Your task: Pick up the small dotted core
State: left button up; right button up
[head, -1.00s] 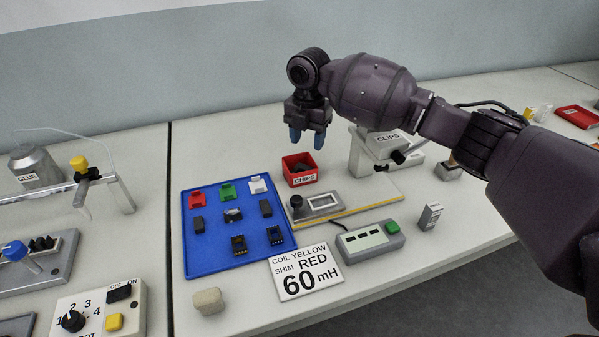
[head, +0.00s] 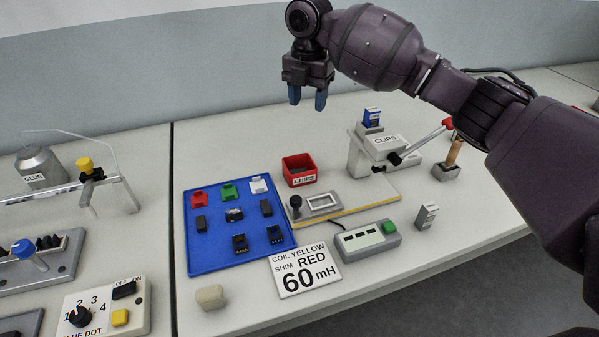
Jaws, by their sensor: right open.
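A blue tray (head: 215,262) holds several small parts. Dark block-like pieces on it include one at the left (head: 201,223), one at the right (head: 266,208) and a dark piece with a pale patch (head: 234,214) between them. Two black pieces with small light marks, one at the left (head: 240,244) and one at the right (head: 275,235), sit in the front row. I cannot tell which piece is the small dotted core; dots are too small to make out. My right gripper (head: 307,98) is open and empty, high above and behind the red chips bin. My left gripper is out of view.
The red chips bin (head: 299,180) stands behind a fixture plate (head: 372,200). The clips press (head: 382,148) with its red-knobbed lever is to the right. Red, green and white pieces line the tray's back.

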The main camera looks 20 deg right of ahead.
aim_at(233, 213)
jog(key=k, duration=1)
